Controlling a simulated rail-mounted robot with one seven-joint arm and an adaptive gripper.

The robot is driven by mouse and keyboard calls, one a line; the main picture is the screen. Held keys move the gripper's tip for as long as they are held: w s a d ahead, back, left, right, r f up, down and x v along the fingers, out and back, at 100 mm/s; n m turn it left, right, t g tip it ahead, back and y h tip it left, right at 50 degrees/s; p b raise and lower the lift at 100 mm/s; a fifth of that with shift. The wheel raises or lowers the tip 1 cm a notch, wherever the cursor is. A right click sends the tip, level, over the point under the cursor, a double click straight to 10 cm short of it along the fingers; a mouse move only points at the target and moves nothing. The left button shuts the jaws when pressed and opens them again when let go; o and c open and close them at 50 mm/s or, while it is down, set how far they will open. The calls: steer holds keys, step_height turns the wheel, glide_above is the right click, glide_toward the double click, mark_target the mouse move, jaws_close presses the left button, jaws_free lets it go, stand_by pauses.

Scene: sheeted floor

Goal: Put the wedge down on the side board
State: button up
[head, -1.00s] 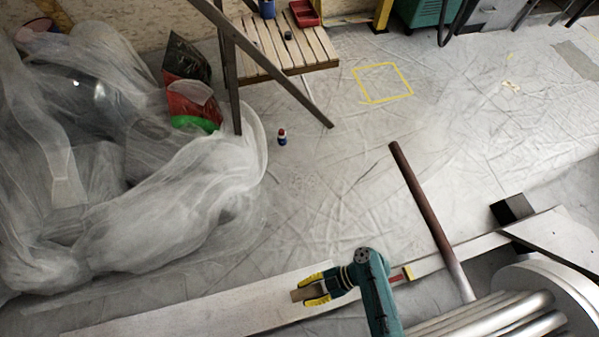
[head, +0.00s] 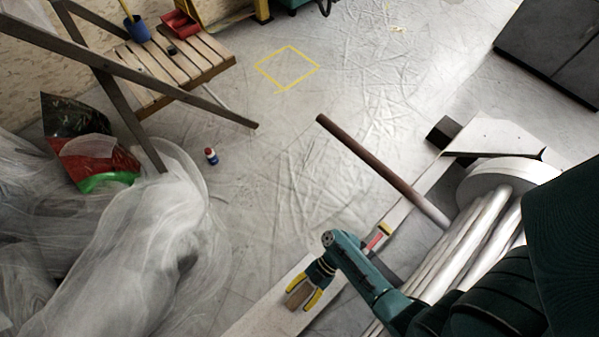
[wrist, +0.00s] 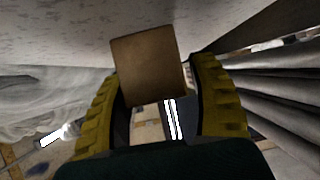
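The wedge (head: 298,296) is a small brown wooden block between the yellow-padded fingers of my gripper (head: 305,291). In the wrist view the wedge (wrist: 148,68) fills the space between both fingertips (wrist: 155,85), and my gripper looks shut on it. The side board appears to be the long pale plank (head: 262,316) under my gripper in the head view. A pale surface (wrist: 60,25) fills the top of the wrist view beyond the wedge. I cannot tell whether the wedge touches the board.
A brown-and-silver pole (head: 375,165) slants up beside my arm. Crumpled translucent sheeting (head: 130,250) lies at left, near a slatted wooden seat (head: 175,65). The floor around the yellow square outline (head: 287,67) is clear.

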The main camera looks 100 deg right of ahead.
steer(key=shift+r, duration=0.1)
stand_by(0.3)
steer(key=shift+s+d+r, duration=0.15)
steer(key=shift+s+d, duration=0.05)
steer(key=p+v, duration=0.3)
steer(key=v, duration=0.7)
steer(key=shift+s+d+r+p, duration=0.15)
steer(key=shift+d+p, duration=0.05)
steer(key=shift+p, duration=0.15)
steer(key=shift+s+d+r, duration=0.15)
steer(key=shift+s+d, duration=0.05)
steer(key=shift+s, duration=0.15)
